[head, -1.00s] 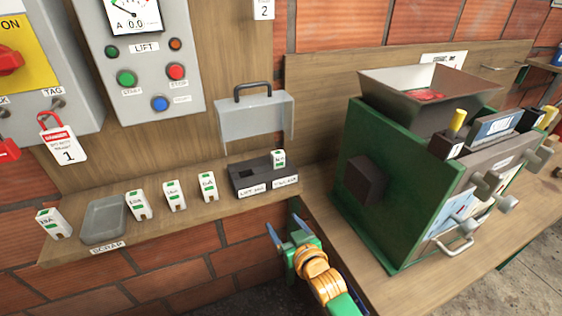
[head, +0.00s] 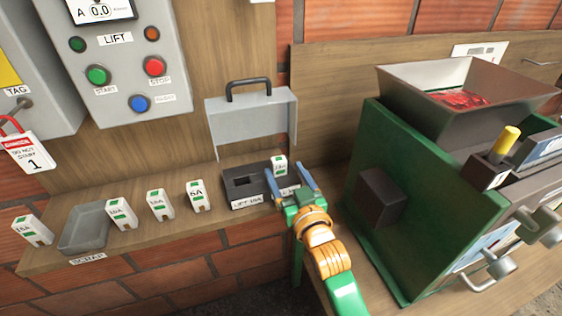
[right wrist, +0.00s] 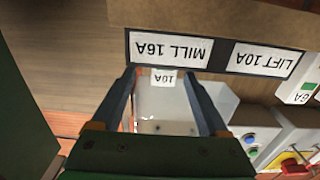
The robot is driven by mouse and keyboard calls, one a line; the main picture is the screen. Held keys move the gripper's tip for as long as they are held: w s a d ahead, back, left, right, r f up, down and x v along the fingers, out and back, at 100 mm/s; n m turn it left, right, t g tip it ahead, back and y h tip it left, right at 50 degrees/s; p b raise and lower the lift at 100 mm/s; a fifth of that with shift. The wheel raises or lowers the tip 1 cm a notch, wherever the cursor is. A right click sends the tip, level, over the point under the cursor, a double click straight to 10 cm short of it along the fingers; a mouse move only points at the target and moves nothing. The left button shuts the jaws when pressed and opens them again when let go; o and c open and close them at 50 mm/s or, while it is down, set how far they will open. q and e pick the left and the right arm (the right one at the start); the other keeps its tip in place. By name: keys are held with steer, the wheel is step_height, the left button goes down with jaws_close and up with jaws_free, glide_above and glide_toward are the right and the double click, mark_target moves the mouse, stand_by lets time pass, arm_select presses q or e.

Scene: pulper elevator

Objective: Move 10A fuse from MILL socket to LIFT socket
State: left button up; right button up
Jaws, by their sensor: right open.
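The 10A fuse (head: 279,165) stands upright at the right end of the dark fuse block (head: 240,190), in the socket labelled MILL 16A (right wrist: 171,48). Its 10A label (right wrist: 163,78) reads upside down in the right wrist view. The LIFT socket (head: 241,181), at the block's left, looks empty; its LIFT 10A label (right wrist: 266,59) shows in the wrist view. My right gripper (head: 287,172) is open just in front of the fuse, with its fingertips (right wrist: 159,73) on either side of it. Whether they touch it I cannot tell. My left gripper is out of view.
Several spare fuses, including a 6A fuse (head: 196,196), stand on the shelf beside the scrap tray (head: 70,240). A raised grey cover (head: 250,120) hangs behind the block. The green mill (head: 420,205) stands close on the right. A lockout tag (head: 28,152) hangs at left.

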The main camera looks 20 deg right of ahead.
mark_target(276, 158)
steer(key=w, duration=0.2)
steer(key=shift+w+a+r+p, duration=0.2)
steer(key=shift+w+p, duration=0.1)
steer(key=shift+p, duration=0.05)
steer(key=w, duration=0.3)
steer(key=shift+w+a+f, duration=0.15)
steer(key=shift+w, duration=0.25)
steer(key=shift+w+f, duration=0.15)
steer(key=shift+w, duration=0.2)
steer(key=shift+s, duration=0.15)
steer(key=c, duration=0.6)
jaws_close()
